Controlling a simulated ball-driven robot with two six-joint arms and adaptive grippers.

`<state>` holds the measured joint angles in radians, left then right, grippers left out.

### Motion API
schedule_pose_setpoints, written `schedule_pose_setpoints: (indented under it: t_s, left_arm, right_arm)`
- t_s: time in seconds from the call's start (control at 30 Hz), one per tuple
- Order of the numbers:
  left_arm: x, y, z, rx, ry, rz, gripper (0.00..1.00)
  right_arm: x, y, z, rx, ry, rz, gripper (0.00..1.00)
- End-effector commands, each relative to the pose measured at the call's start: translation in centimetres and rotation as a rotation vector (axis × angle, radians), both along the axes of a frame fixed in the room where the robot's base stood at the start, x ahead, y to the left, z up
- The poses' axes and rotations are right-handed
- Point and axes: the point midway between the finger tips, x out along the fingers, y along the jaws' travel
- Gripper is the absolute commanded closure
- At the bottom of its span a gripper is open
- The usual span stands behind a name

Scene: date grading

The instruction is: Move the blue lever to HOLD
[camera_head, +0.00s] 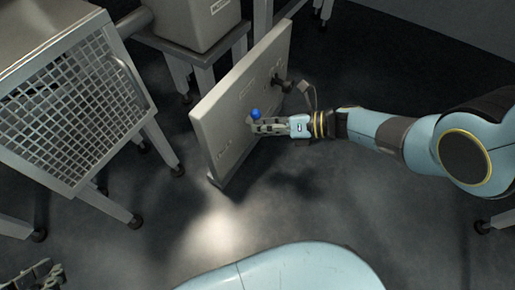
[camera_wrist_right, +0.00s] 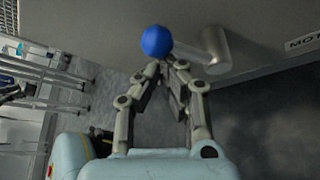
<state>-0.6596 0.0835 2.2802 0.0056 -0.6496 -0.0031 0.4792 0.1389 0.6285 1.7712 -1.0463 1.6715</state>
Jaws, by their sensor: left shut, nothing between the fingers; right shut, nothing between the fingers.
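The lever's blue ball knob (camera_head: 256,113) stands out from the face of a grey upright panel (camera_head: 215,112). In the right wrist view the blue knob (camera_wrist_right: 156,41) is at the top centre, and its grey arm runs right to a round metal hub (camera_wrist_right: 216,50). My right gripper (camera_head: 257,127) is shut and empty, its tips right beside the knob; I cannot tell whether they touch it. The tips also show just below the knob in the right wrist view (camera_wrist_right: 168,66). My left gripper (camera_head: 42,272) is shut and empty at the bottom left corner, far from the panel. No HOLD mark is readable.
A second dark control (camera_head: 281,83) sticks out higher on the panel, near my right wrist. A label (camera_wrist_right: 305,42), partly cut off, is at the right in the wrist view. A mesh-fronted cabinet (camera_head: 75,110) stands left. Floor in front of the panel is clear.

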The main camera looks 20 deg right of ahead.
Motion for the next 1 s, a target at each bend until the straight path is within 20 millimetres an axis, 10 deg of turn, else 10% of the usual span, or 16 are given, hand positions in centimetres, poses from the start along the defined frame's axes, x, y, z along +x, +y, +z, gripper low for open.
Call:
schedule_pose_setpoints:
  t_s: [1.0]
  left_arm:
    - [0.1, -0.1, -1.0, -0.002, -0.089, -0.003, 1.0]
  right_arm:
    - [1.0, -1.3, 0.9, 0.114, 0.089, -0.001, 1.0]
